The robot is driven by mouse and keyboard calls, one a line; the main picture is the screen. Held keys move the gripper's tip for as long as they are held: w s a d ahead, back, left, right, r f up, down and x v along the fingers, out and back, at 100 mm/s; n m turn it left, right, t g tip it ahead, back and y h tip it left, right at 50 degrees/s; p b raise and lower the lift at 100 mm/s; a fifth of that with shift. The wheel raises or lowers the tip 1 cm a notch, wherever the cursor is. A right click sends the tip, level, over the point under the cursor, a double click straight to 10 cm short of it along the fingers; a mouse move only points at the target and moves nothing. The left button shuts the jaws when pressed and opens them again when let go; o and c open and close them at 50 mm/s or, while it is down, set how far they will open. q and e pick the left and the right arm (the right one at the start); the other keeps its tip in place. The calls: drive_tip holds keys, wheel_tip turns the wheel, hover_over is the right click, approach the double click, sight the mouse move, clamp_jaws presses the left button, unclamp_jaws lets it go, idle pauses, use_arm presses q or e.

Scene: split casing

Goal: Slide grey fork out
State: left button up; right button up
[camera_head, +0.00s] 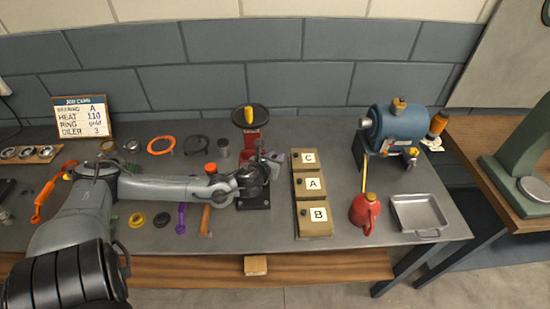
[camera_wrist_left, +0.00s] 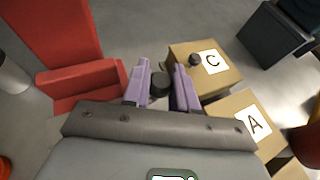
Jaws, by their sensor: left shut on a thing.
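My left gripper (camera_head: 276,158) is between the red press and the lettered blocks, its fingers small in the head view. In the left wrist view its two purple fingers (camera_wrist_left: 160,86) are closed around a dark round-topped piece (camera_wrist_left: 160,84). Only the top of this piece shows; its lower part is hidden by the gripper body. I cannot make out a grey fork for certain, nor tell whether the dark piece belongs to it. My right gripper is not in view.
The red press (camera_head: 250,140) stands close on the left of the gripper. The block marked C (camera_head: 306,158) is close on its right, with blocks A (camera_head: 312,186) and B (camera_head: 317,217) nearer. A red oil can (camera_head: 365,213) and metal tray (camera_head: 418,214) stand further right.

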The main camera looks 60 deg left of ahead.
use_arm(q)
clamp_jaws()
drive_tip(key=shift+w+a+r, duration=0.1)
drive_tip(key=shift+w+a, duration=0.05)
drive_tip(key=shift+a, duration=0.15)
drive_tip(key=shift+w+a+p, duration=0.2)
drive_tip(key=shift+w+a, duration=0.1)
drive_tip(key=shift+a, duration=0.3)
drive_tip(key=shift+w+a+p, duration=0.15)
drive_tip(key=shift+w+a, duration=0.15)
drive_tip(key=shift+a, duration=0.25)
drive_tip(key=shift+d+f, duration=0.1)
drive_tip(key=shift+f, duration=0.1)
drive_tip(key=o, duration=0.5)
unclamp_jaws()
drive_tip(key=o, duration=0.4)
drive_tip(key=shift+w+r, duration=0.1)
